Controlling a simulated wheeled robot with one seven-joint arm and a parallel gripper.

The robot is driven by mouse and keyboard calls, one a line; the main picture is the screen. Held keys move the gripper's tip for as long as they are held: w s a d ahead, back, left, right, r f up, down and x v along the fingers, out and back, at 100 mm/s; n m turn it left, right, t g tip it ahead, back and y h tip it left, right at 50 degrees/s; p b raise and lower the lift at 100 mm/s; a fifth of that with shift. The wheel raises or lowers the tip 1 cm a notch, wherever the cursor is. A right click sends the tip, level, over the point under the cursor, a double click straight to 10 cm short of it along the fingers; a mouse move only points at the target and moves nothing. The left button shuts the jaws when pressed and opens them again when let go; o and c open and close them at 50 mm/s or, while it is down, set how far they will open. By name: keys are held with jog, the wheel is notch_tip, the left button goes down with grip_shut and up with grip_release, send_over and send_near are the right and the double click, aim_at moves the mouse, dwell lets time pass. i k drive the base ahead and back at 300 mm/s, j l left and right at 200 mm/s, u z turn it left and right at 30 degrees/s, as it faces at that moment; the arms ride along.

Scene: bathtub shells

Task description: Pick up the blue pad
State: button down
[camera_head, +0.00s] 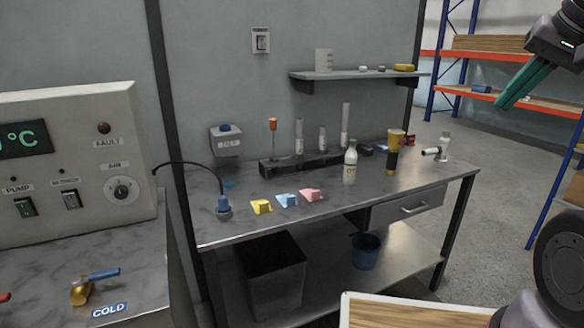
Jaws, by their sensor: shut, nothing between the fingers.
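The blue pad (286,201) lies on the grey workbench (330,212) near its front edge. It is between a yellow pad (261,207) on its left and a pink pad (309,195) on its right. My gripper (503,104) is raised at the upper right, with green fingers pointing down and left. Its fingers are shut and empty. It is far to the right of the blue pad and well apart from it. Nothing hides the blue pad.
A yellow-and-black cylinder (393,152) is farther right. A wall shelf (355,74) hangs above. The bench front right of the pads is clear.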

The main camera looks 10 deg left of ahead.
aim_at(382, 148)
jog(key=i+l+u, duration=0.1)
jog(key=u, duration=0.55)
jog(key=i+l+u, duration=0.25)
jog(key=l, duration=0.15)
jog(key=l+u, duration=0.25)
jog(key=l, duration=0.15)
jog(key=i+l+u, duration=0.2)
jog(key=l, duration=0.25)
jog(key=i+l, duration=0.15)
jog(key=l, duration=0.55)
jog(key=i+l+u, duration=0.1)
jog(key=l, duration=0.65)
jog(key=i+l, duration=0.1)
jog(key=l, duration=0.6)
jog(key=i+l+u, duration=0.15)
jog(key=l, duration=0.55)
